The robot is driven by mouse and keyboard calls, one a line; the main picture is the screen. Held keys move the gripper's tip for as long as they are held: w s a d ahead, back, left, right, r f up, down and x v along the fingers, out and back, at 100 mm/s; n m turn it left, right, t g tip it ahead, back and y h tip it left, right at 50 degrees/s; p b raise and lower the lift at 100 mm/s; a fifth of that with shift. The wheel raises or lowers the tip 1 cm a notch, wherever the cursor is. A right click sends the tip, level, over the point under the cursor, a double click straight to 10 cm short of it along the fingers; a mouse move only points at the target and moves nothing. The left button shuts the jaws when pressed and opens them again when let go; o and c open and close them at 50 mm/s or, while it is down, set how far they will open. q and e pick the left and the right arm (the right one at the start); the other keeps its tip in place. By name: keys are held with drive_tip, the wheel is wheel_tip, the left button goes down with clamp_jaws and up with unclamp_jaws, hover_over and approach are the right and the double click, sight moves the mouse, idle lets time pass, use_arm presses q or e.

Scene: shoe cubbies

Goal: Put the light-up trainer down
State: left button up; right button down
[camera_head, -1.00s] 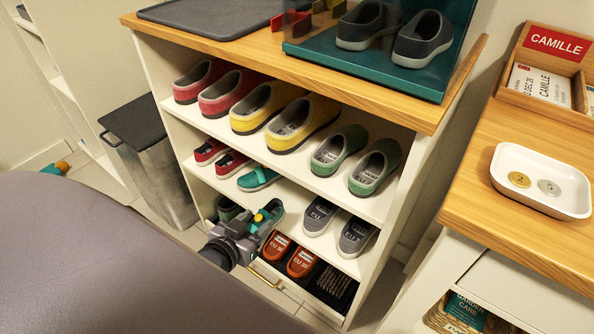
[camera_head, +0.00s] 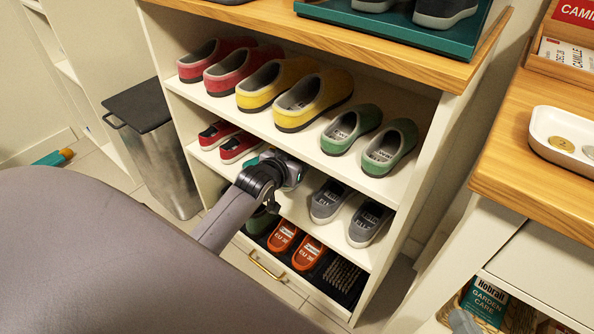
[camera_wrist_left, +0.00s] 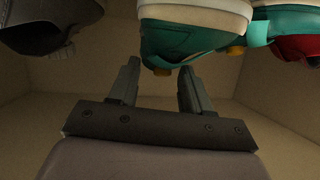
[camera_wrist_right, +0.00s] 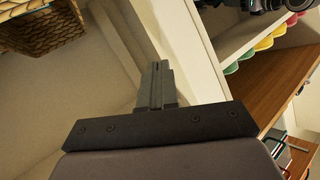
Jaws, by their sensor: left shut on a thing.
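The light-up trainer (camera_wrist_left: 190,42), teal with a pale sole and yellow bits, is between the fingertips of my left gripper (camera_wrist_left: 158,82). This gripper (camera_head: 272,172) reaches into the shoe unit's middle row in the head view, its arm mostly hiding the trainer there. I cannot tell if the sole touches the shelf. A second teal shoe (camera_wrist_left: 270,26) is close beside it, with a red shoe (camera_wrist_left: 300,46) beyond. A grey shoe (camera_wrist_left: 50,28) is on the other side, apart. My right gripper (camera_wrist_right: 158,85) is shut and empty, outside the unit.
The shoe unit (camera_head: 438,150) has red, yellow and green shoes on its upper shelf. Grey shoes (camera_head: 330,200) stand right of my gripper. A bin (camera_head: 150,140) stands left; a counter (camera_head: 510,170) stands right.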

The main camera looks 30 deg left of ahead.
use_arm(q)
wheel_tip(320, 180, down, 3)
drive_tip(key=shift+w+r+b, duration=0.1)
drive_tip(key=shift+r+b, duration=0.05)
drive_tip(key=shift+b, duration=0.75)
drive_tip(key=shift+f, duration=0.4)
use_arm(e)
drive_tip(key=shift+s+d+n+t+h, duration=0.15)
drive_tip(key=shift+d+n+t+h, duration=0.25)
drive_tip(key=shift+d, duration=0.4)
use_arm(q)
drive_tip(key=o, duration=1.1)
drive_tip(key=shift+o, duration=0.2)
